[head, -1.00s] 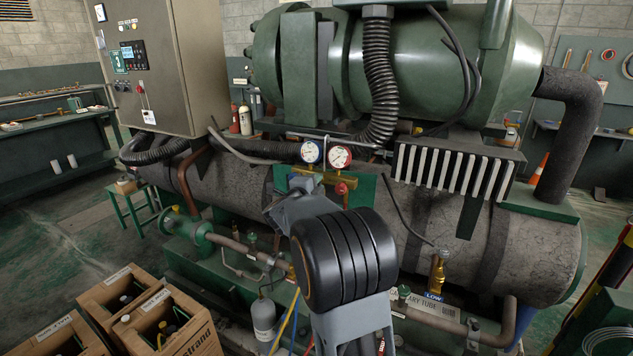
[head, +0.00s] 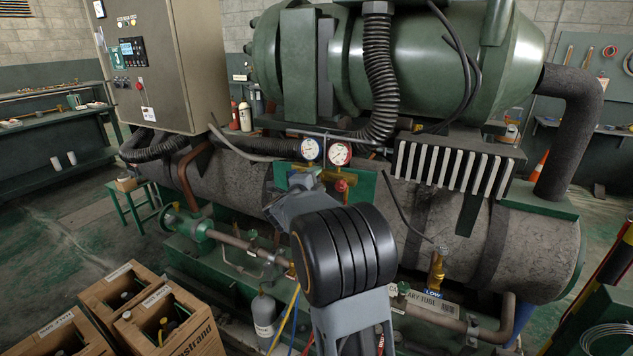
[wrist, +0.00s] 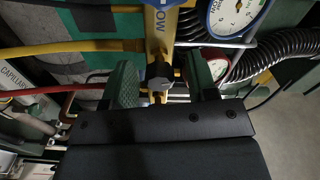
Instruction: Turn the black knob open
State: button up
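The black knob (wrist: 159,73) shows in the wrist view on the brass manifold (wrist: 160,45), below a blue label reading "OW". My gripper (wrist: 161,82) has its two green-padded fingers on either side of the knob, with visible gaps between pads and knob. It looks open. In the head view my gripper (head: 303,181) is at the manifold below the blue-rimmed gauge (head: 310,149); my wrist partly hides it, and I cannot make out the black knob there. A red-rimmed gauge (head: 339,154) and a red knob (head: 342,186) are just to the right.
A yellow hose (wrist: 70,47) and a red hose (wrist: 60,90) run left in the wrist view. The ribbed black conduit (head: 380,80) and finned block (head: 455,168) are near the gauges. Open cardboard boxes (head: 190,335) stand at the lower left.

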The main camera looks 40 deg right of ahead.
jog(key=v, duration=1.3)
jog(key=shift+s+a+b, duration=0.2)
jog(key=shift+a+b, duration=0.15)
jog(key=shift+f, duration=0.1)
